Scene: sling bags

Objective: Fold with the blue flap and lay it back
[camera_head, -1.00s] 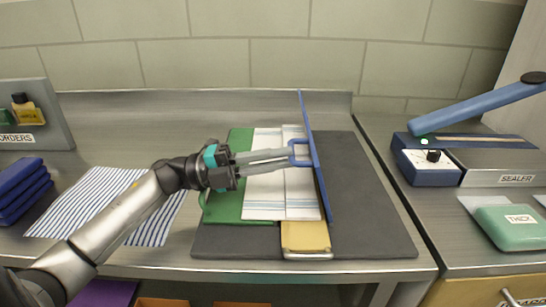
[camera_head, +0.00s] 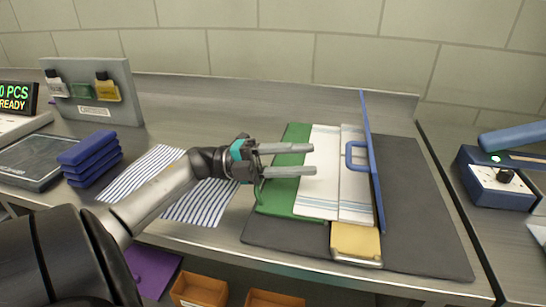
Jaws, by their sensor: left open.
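The blue flap (camera_head: 375,165) stands upright on edge along the right side of the folding board, its blue handle (camera_head: 351,155) facing left. A white cloth with pale stripes (camera_head: 318,172) lies flat over the green flap (camera_head: 292,166) and the middle of the board. A yellow panel (camera_head: 356,240) shows at the front below the cloth. My left gripper (camera_head: 312,159) is open and empty above the green flap and the cloth's left part, apart from the handle and to its left. My right gripper is not in view.
The dark mat (camera_head: 420,200) is bare right of the blue flap. A striped cloth (camera_head: 205,200) lies under my left arm. Folded blue cloths (camera_head: 90,158) are stacked at left. The sealer (camera_head: 495,185) stands on the right counter.

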